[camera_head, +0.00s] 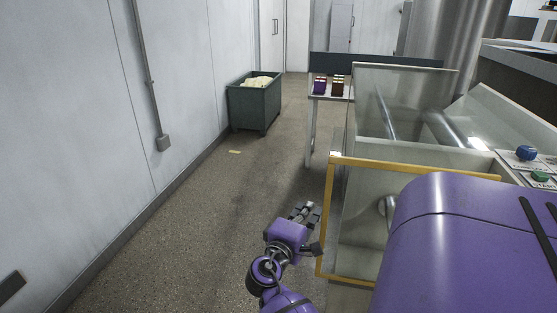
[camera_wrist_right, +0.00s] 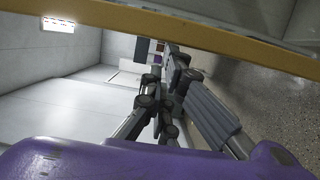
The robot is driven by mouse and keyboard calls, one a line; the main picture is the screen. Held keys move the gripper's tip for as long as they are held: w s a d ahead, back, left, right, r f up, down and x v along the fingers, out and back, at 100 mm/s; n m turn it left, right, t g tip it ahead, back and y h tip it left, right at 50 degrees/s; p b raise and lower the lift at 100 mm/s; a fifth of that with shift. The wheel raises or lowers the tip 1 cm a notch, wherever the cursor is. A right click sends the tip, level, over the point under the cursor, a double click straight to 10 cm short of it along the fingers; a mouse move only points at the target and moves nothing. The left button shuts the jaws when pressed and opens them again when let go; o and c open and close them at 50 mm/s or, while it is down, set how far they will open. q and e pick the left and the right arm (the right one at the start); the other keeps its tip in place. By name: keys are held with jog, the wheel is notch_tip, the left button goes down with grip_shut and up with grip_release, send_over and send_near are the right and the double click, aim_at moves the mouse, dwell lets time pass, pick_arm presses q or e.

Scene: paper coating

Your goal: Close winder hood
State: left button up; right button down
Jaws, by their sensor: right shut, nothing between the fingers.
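The winder hood is a clear panel with a yellow edge frame (camera_head: 324,215), at the front of the glass-walled machine in the head view. The frame faces me, and its lower right part is hidden behind my purple arm. My right gripper (camera_head: 305,212) is just left of the frame's left edge, with its fingers pointing away from me. Its fingers are shut and empty. In the right wrist view the fingers (camera_wrist_right: 170,68) lie below a yellow bar (camera_wrist_right: 190,34) that crosses the top of the picture. I cannot tell whether they touch it. My left gripper does not show.
A green bin (camera_head: 255,103) stands by the left wall. A table with small purple and dark boxes (camera_head: 320,86) stands behind the machine. A blue knob (camera_head: 526,153) and a green knob (camera_head: 540,176) are at the right.

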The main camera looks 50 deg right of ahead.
jog(key=s, duration=0.1)
jog(key=s+d, duration=0.1)
jog(key=s, duration=0.2)
jog(key=shift+s+d+p, duration=0.35)
jog(key=shift+s+d, duration=0.05)
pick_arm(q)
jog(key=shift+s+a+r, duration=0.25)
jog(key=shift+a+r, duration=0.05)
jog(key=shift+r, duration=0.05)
pick_arm(e)
jog(key=shift+s+d, duration=0.3)
jog(key=shift+s, duration=0.35)
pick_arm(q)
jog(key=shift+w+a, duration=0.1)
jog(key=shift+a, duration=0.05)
pick_arm(e)
jog(key=shift+w, duration=0.1)
